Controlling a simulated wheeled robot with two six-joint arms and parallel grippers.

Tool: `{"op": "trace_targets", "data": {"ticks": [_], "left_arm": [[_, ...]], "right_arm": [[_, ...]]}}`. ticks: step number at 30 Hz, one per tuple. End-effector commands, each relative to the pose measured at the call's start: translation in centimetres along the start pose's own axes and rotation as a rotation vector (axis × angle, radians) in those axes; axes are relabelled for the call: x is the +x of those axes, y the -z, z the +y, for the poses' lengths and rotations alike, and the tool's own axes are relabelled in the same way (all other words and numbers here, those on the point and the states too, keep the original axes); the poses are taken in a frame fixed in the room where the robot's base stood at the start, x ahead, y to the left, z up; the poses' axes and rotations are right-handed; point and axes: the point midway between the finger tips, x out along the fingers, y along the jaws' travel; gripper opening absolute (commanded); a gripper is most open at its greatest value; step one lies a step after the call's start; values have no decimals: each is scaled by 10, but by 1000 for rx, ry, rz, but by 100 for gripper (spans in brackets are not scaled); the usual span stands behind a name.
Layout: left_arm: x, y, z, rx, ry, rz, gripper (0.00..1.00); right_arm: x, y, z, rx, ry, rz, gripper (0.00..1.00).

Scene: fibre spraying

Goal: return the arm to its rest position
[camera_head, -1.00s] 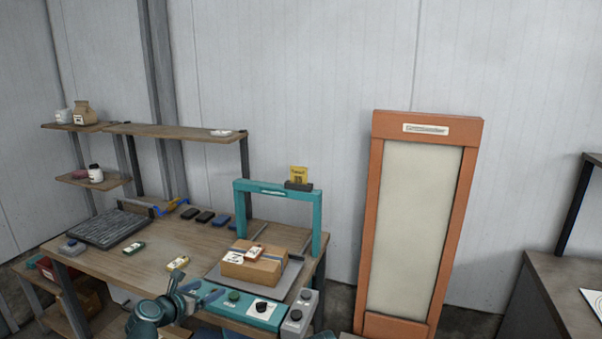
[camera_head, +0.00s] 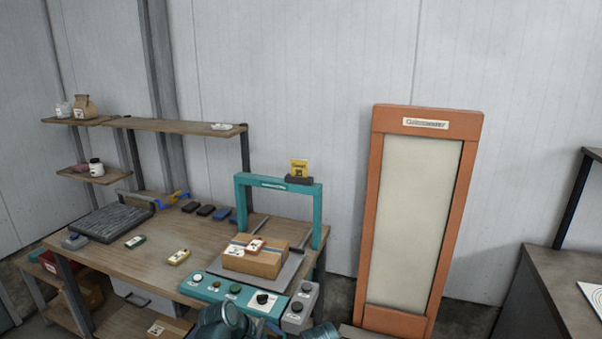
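Parts of my own dark teal arm show at the bottom edge, in front of the workbench (camera_head: 150,262). No gripper fingers can be made out in the head view, so both grippers are out of sight. A cardboard box (camera_head: 250,264) with a small labelled pack (camera_head: 255,245) on top sits on the grey plate under the teal frame (camera_head: 242,192). The teal control panel (camera_head: 222,290) with several buttons and a black knob runs along the bench's front edge, just behind my arm.
A tall orange-framed pale panel (camera_head: 415,225) stands right of the bench. A dark cabinet (camera_head: 545,290) is at the far right. Small packs (camera_head: 178,257) and a dark ribbed tray (camera_head: 110,222) lie on the bench. Wall shelves (camera_head: 180,126) hang behind.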

Motion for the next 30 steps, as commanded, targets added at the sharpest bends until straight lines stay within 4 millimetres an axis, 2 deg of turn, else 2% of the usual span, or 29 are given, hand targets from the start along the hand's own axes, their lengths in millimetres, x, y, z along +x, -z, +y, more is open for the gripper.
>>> {"op": "trace_targets", "data": {"ticks": [1, 3, 6, 9, 12, 18, 30], "left_arm": [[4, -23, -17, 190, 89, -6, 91], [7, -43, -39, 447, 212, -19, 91], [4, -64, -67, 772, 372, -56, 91], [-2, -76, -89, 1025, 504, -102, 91], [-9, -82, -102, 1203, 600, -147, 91], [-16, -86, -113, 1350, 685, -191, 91], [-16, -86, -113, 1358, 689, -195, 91]], "right_arm": [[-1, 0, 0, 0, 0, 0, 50], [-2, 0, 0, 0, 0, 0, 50], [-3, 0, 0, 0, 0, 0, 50], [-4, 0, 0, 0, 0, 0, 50], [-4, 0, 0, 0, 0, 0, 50], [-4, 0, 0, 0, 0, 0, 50], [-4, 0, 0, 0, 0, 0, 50]]}}
